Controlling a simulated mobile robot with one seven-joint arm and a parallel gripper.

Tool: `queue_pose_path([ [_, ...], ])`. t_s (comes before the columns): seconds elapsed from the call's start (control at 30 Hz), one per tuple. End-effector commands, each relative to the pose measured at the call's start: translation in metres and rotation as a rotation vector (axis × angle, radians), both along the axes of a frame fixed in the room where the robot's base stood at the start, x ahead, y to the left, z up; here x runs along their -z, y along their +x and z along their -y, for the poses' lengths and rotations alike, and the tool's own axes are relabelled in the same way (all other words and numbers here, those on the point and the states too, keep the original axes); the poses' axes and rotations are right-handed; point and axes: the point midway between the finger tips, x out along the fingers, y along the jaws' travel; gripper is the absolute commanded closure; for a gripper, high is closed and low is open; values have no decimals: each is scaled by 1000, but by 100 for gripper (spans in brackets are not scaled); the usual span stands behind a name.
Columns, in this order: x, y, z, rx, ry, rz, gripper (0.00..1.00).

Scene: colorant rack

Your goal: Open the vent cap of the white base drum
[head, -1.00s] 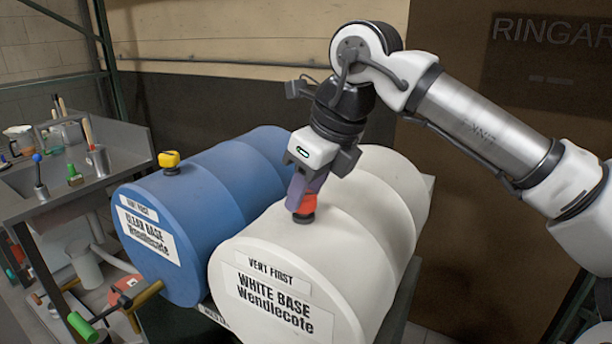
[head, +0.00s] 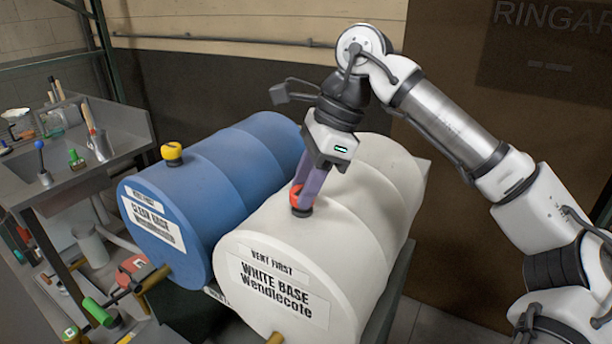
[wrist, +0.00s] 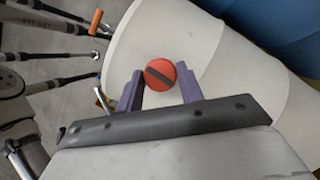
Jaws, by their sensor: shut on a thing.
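The white base drum (head: 345,235) lies on its side, labelled "WHITE BASE Wendlecote". Its red vent cap (head: 296,194) sits on a dark collar on top, near the front end. My gripper (head: 303,190) reaches down to the cap with its purple fingers and is shut on it. In the wrist view the round red cap (wrist: 160,74), with a dark bar across it, shows between the tips of my gripper (wrist: 160,82). The fingers partly hide the cap in the head view.
A blue drum (head: 215,180) with a yellow cap (head: 172,152) lies just to the left. A metal sink bench (head: 85,165) with tools stands at far left. A green-handled tap (head: 98,310) is low in front. A brown panel (head: 490,150) stands behind.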

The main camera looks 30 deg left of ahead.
Motion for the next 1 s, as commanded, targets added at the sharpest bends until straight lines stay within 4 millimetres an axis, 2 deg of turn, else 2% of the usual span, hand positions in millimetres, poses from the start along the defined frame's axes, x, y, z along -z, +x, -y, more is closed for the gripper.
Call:
queue_pose_path([
  [0.3, 0, 0, 0, -71, -1, 0, 86],
  [0.7, 1, 0, 0, -76, -1, 1, 86],
  [0.73, 1, 0, 0, -76, -1, 1, 60],
  [0.87, 1, 0, 0, -75, -1, 0, 43],
  [1.0, 0, 0, 0, -74, -1, 0, 41],
])
